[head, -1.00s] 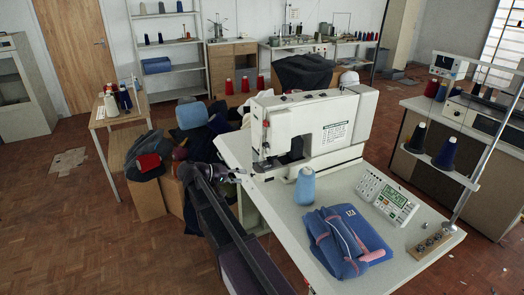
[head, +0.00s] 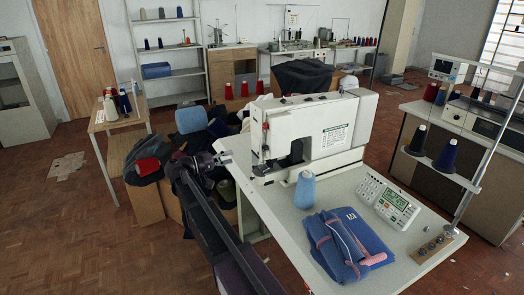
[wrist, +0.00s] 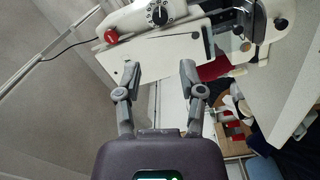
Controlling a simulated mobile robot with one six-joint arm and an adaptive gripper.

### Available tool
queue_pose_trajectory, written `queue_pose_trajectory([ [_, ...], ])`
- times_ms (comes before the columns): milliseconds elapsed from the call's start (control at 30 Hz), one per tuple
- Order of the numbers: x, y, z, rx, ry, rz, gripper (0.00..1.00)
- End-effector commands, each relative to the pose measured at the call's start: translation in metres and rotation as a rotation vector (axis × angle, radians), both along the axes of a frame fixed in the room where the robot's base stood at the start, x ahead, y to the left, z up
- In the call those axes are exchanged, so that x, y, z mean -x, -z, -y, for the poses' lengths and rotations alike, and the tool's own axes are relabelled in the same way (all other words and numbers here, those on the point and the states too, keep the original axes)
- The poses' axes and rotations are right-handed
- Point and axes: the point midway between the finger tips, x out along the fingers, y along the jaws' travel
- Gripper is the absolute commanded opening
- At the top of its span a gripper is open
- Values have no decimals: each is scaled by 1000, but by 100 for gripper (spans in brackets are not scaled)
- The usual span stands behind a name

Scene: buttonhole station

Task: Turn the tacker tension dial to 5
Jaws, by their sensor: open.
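The white tacker (head: 315,125) stands on the light work table. In the wrist view a black dial (wrist: 159,14) with white marks around it sits on a white part of the machine at the top edge, left of centre. Its setting is too small to read. My gripper (wrist: 160,70) is open and empty, with its two fingers apart below the dial and not touching it. In the head view my gripper (head: 223,160) is small and dark, at the left side of the tacker, beside the table's left edge. The dial cannot be made out there.
A red button (wrist: 111,36) sits left of the dial. A blue thread cone (head: 305,190), folded blue cloth (head: 347,245) and a control panel (head: 390,203) are on the table. A metal thread stand (head: 480,160) rises at the right. Piled garments (head: 190,135) lie behind my gripper.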

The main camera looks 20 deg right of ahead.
Motion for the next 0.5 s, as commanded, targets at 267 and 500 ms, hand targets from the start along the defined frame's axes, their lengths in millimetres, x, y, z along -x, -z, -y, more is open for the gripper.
queue_pose_trajectory([
  [267,1,0,21,-1,1,0,51],
  [500,1,0,55,-1,2,0,51],
])
